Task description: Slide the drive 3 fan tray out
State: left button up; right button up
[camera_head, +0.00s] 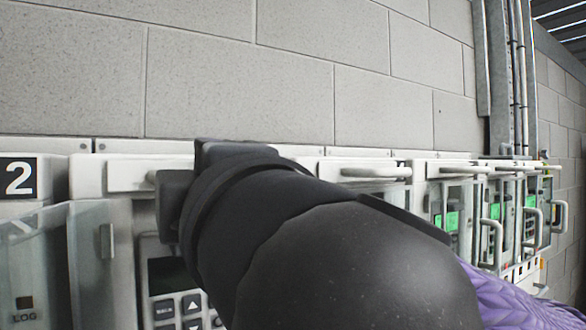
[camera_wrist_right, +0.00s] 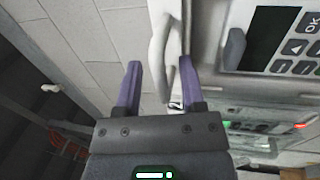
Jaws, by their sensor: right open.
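In the head view, the white unit just right of the "2" label has a pale top panel (camera_head: 138,174), which looks like its fan tray front. My right arm covers most of this unit, and no number 3 shows. In the right wrist view, a pale bar handle (camera_wrist_right: 158,55) runs along a white front. My right gripper (camera_wrist_right: 158,78) is open with purple fingers. The bar lies in line with the gap between them; I cannot tell how deep it sits there. The fingertips are hidden in the head view. My left gripper is not in view.
A clear door (camera_head: 40,265) stands on the left below the "2" label (camera_head: 18,177). More drives with bar handles (camera_head: 376,172) and green screens (camera_head: 452,221) line the wall to the right. The block wall (camera_head: 240,80) above is bare.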

jog(key=shift+w+a, duration=0.1)
jog(key=shift+a, duration=0.25)
jog(key=shift+d, duration=0.1)
jog(key=shift+c, duration=1.1)
grip_shut()
jog(key=shift+s+d, duration=0.1)
jog(key=shift+s, duration=0.1)
